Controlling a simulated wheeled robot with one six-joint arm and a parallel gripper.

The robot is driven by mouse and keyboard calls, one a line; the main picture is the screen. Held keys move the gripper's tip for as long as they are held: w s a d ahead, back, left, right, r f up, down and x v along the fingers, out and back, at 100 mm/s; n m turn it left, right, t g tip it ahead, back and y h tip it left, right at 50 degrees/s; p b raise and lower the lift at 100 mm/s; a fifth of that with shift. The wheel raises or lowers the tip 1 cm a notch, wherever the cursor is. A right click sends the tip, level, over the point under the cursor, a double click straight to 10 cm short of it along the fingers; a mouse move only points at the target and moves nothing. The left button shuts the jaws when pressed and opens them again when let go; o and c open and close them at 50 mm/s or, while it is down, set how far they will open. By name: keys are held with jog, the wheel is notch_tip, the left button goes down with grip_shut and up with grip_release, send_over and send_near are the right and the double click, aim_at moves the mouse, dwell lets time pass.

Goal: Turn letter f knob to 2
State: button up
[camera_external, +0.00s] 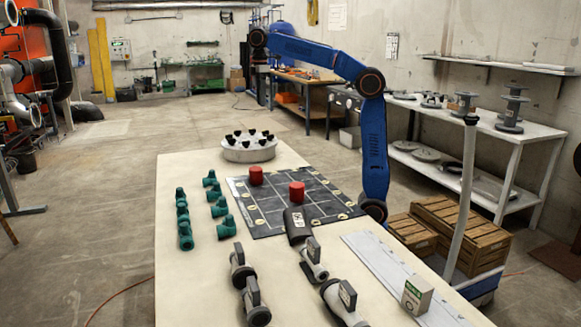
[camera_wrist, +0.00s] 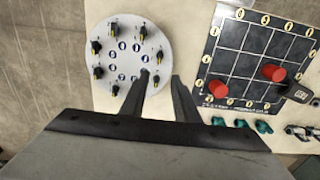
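A round white panel (camera_external: 249,153) stands at the far end of the pale table and carries several black knobs. In the wrist view the panel (camera_wrist: 128,84) shows from above, with knobs in a ring and small dark marks inside it. The knobs' letters and numbers are too small to read, so I cannot tell which is f. My gripper (camera_wrist: 161,77) is open and empty. Its two dark fingers are apart; the left one overlaps the panel's lower right edge in the picture, the right one lies beside it. I cannot tell their height above it.
A black grid mat (camera_external: 275,212) lies nearby with two red cylinders (camera_external: 256,176) (camera_external: 297,191) on it. A black block (camera_external: 297,225) sits at its near edge. Several green fittings (camera_external: 184,232) stand left of the mat. Grey valves (camera_external: 243,267) lie nearer the front.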

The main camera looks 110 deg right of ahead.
aim_at(262, 142)
notch_tip(262, 142, down, 17)
jog(key=shift+f, duration=0.2)
dwell(0.5)
jog(key=shift+c, duration=0.7)
grip_shut()
